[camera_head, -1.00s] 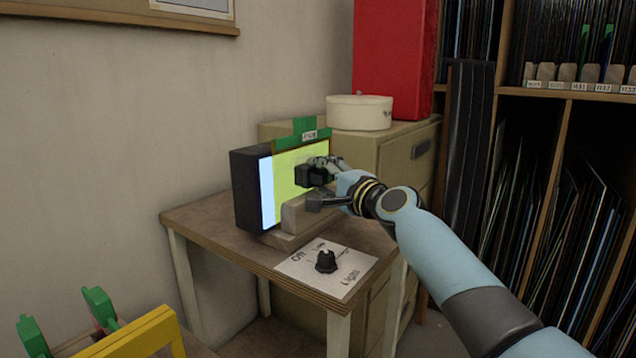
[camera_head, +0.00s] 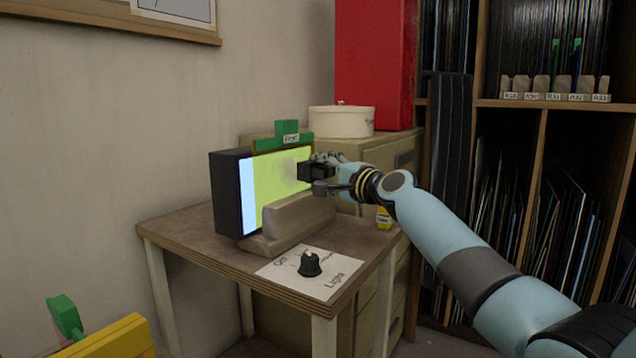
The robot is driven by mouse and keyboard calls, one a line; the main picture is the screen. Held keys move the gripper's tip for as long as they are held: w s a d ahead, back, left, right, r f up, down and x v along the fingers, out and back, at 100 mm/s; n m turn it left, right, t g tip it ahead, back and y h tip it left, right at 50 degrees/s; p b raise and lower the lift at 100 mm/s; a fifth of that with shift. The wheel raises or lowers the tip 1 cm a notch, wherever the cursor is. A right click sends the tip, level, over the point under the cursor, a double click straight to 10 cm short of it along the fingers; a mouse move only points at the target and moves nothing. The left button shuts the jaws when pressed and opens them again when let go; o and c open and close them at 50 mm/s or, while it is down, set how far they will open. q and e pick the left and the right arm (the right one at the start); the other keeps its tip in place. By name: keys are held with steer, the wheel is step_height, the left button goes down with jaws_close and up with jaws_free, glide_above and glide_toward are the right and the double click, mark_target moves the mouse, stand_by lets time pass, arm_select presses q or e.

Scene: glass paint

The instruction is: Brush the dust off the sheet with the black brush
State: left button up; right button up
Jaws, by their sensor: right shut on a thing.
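The sheet (camera_head: 268,185) is a yellow-green glass pane with a green clip (camera_head: 290,136) at its top edge. It stands upright against a lit black light box (camera_head: 229,190) on the small table. A greyish, dusty patch shows on its upper right part. My right gripper (camera_head: 322,178) is at the sheet's right edge, shut on the black brush (camera_head: 316,172). The gripper hides part of the brush and the sheet's right edge. I cannot tell whether the brush touches the glass. My left gripper is not in view.
A wooden block stand (camera_head: 300,218) sits in front of the sheet. A paper with a black knob (camera_head: 310,264) lies at the table's front. A cabinet (camera_head: 385,155) with a white round box (camera_head: 341,121) stands behind. Shelves (camera_head: 540,104) are at the right.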

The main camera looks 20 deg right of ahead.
mark_target(308, 174)
steer(key=shift+w, duration=0.1)
steer(key=shift+s+a+r+p, duration=0.1)
steer(key=shift+s+a+p, duration=0.2)
steer(key=shift+p, duration=0.2)
steer(key=shift+s+a+p, duration=0.75)
steer(key=shift+a+p, duration=0.15)
steer(key=shift+a, duration=0.1)
steer(key=shift+s+a, duration=0.2)
steer(key=shift+a, duration=0.1)
